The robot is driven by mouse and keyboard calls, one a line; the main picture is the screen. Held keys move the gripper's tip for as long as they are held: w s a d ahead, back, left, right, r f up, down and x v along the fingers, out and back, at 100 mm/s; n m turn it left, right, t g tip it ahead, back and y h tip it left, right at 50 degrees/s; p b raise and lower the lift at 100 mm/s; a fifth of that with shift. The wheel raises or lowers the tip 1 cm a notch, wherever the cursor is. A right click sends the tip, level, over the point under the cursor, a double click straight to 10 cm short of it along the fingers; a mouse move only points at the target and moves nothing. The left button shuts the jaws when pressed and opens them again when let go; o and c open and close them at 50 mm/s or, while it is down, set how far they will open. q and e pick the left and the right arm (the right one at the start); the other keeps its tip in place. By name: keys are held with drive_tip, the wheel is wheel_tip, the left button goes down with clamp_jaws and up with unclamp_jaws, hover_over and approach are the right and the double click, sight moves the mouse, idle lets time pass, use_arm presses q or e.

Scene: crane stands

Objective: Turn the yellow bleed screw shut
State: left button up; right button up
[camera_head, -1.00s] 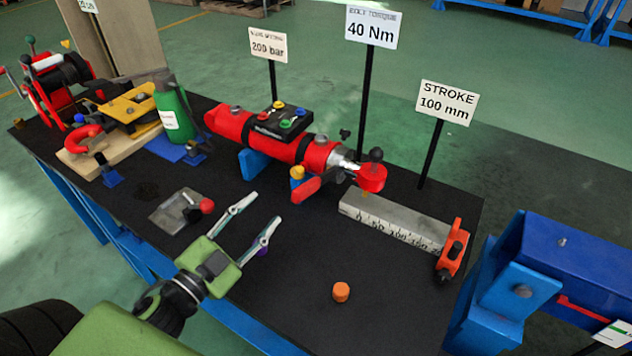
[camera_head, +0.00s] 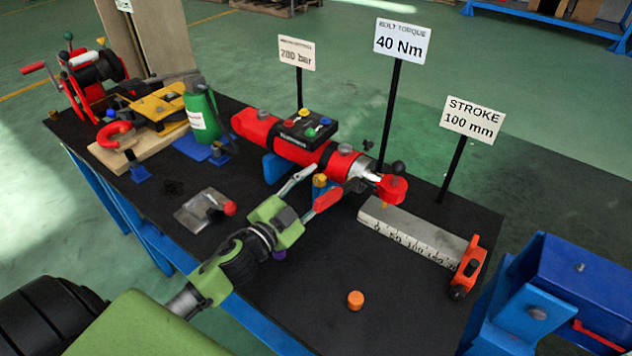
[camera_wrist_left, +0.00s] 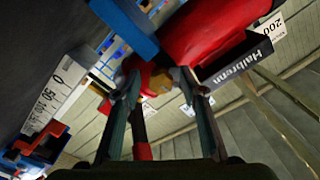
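The yellow screw (camera_head: 319,181) sits at the front of the red cylinder (camera_head: 305,147), above a blue support and beside a red lever (camera_head: 327,199). My left gripper (camera_head: 326,180) reaches it from the front left, one finger on each side. In the left wrist view the yellow screw (camera_wrist_left: 157,84) shows dimly between the two fingertips (camera_wrist_left: 160,80). The fingers look apart; I see a gap around the screw and cannot tell whether either finger touches it. My right gripper is in neither view.
A grey stroke ruler (camera_head: 415,232) with an orange end clamp (camera_head: 468,267) lies right of the gripper. An orange cap (camera_head: 355,300) lies at the front. Signposts stand behind the cylinder. A green bottle (camera_head: 202,112) stands to the left. The front black tabletop is mostly clear.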

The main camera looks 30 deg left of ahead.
use_arm(q)
drive_tip(key=shift+w, duration=0.1)
clamp_jaws()
drive_tip(key=shift+m, duration=0.8)
unclamp_jaws()
